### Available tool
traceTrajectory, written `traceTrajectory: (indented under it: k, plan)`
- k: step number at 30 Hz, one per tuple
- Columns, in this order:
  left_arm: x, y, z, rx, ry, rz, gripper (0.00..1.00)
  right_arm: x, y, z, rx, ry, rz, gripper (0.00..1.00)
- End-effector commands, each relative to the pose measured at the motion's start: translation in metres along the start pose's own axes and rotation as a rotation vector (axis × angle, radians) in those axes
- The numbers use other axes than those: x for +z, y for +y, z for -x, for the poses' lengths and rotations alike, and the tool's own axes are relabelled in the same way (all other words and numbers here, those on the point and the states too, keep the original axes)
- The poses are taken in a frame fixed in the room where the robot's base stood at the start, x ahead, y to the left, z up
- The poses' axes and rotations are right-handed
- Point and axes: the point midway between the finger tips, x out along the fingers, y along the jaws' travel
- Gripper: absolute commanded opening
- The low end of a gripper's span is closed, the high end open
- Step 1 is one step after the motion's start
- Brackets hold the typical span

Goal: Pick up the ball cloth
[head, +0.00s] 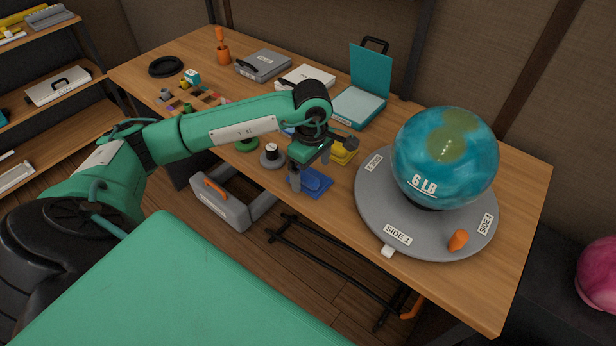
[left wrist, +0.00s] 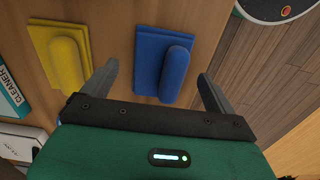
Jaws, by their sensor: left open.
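A blue pad with a raised rounded grip, possibly the ball cloth, lies on the wooden table near its front edge (head: 317,185). In the left wrist view the blue pad (left wrist: 151,62) sits between my fingers. A similar yellow pad (head: 346,151) lies behind it; it shows left of the blue one in the left wrist view (left wrist: 58,50). No label tells which one is the ball cloth. My left gripper (head: 310,175) is open and points down over the blue pad, one finger on each side. I cannot tell whether the fingers touch it. My right gripper is not in view.
A blue-green ball (head: 445,158) marked 6 LB rests on a grey round turntable (head: 385,225) at right.

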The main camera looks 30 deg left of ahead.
Motion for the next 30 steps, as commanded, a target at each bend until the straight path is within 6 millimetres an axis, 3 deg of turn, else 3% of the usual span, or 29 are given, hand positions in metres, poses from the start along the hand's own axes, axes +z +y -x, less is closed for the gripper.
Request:
traceTrajectory:
  k: [3, 11, 18, 19, 30]
  plan:
    - [-0.0002, -0.0004, -0.0122, -0.001, 0.0, 0.0, 0.91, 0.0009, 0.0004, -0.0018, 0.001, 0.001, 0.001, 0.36]
    - [-0.0004, 0.0002, -0.0151, 0.001, 0.001, 0.0, 0.91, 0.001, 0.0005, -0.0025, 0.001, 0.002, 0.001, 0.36]
    - [-0.0004, 0.0002, -0.0149, 0.001, 0.0, 0.0, 0.46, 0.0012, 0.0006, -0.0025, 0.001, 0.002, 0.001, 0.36]
    - [-0.0004, 0.0001, -0.0149, 0.001, 0.0, 0.0, 0.43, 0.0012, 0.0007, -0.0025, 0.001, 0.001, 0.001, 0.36]
    - [-0.0004, 0.0005, -0.0099, 0.002, 0.0, 0.0, 0.43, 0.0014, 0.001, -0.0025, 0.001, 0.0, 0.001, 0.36]
